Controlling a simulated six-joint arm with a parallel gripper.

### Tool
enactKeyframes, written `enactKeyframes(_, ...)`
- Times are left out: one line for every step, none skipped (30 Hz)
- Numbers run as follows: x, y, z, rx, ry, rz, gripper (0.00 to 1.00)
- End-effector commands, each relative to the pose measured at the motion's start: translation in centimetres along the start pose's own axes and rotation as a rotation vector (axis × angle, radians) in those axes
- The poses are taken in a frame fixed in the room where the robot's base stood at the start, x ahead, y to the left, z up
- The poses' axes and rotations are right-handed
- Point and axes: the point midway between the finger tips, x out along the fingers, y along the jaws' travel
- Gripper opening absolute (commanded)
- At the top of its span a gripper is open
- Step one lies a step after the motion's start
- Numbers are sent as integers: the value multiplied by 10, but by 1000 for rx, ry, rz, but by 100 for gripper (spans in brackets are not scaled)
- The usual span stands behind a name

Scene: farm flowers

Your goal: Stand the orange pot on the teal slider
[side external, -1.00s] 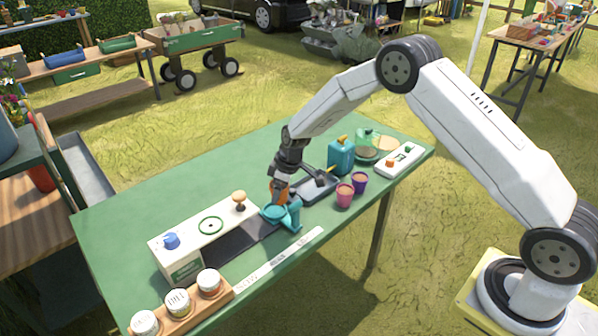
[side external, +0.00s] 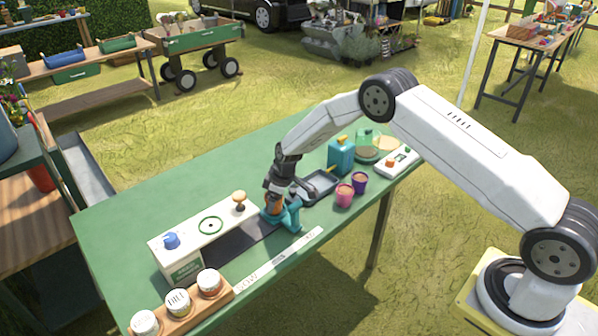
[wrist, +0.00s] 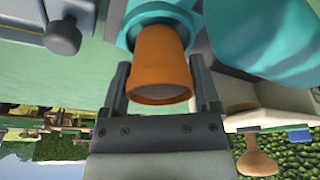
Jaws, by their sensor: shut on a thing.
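The orange pot (side external: 273,210) is held in my gripper (side external: 274,204). In the wrist view the orange pot (wrist: 160,62) is between the two fingers, its open rim toward the palm and its narrow base toward the teal slider (wrist: 240,35). The pot's base lines up with the slider's round seat. I cannot tell whether it is touching.
A white box with a blue knob (side external: 171,241), green ring and mushroom-shaped knob (side external: 239,197) stands left. A wooden rack (side external: 220,297) holds jars in front.

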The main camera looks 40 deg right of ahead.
Motion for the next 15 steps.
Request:
enactKeyframes(3, 0, 1, 0, 1, 0, 8)
enactKeyframes(4, 0, 1, 0, 1, 1, 8)
enactKeyframes(4, 0, 1, 0, 1, 1, 8)
enactKeyframes(4, 0, 1, 0, 1, 1, 8)
enactKeyframes(4, 0, 1, 0, 1, 1, 8)
enactKeyframes(4, 0, 1, 0, 1, 1, 8)
enactKeyframes(4, 0, 1, 0, 1, 1, 8)
enactKeyframes(4, 0, 1, 0, 1, 1, 8)
enactKeyframes(4, 0, 1, 0, 1, 1, 8)
enactKeyframes(4, 0, 1, 0, 1, 1, 8)
enactKeyframes(4, 0, 1, 0, 1, 1, 8)
enactKeyframes(5, 0, 1, 0, 1, 0, 8)
enactKeyframes(6, 0, 2, 1, 1, 0, 8)
enactKeyframes(6, 0, 2, 1, 1, 0, 8)
enactKeyframes(7, 0, 2, 1, 1, 0, 8)
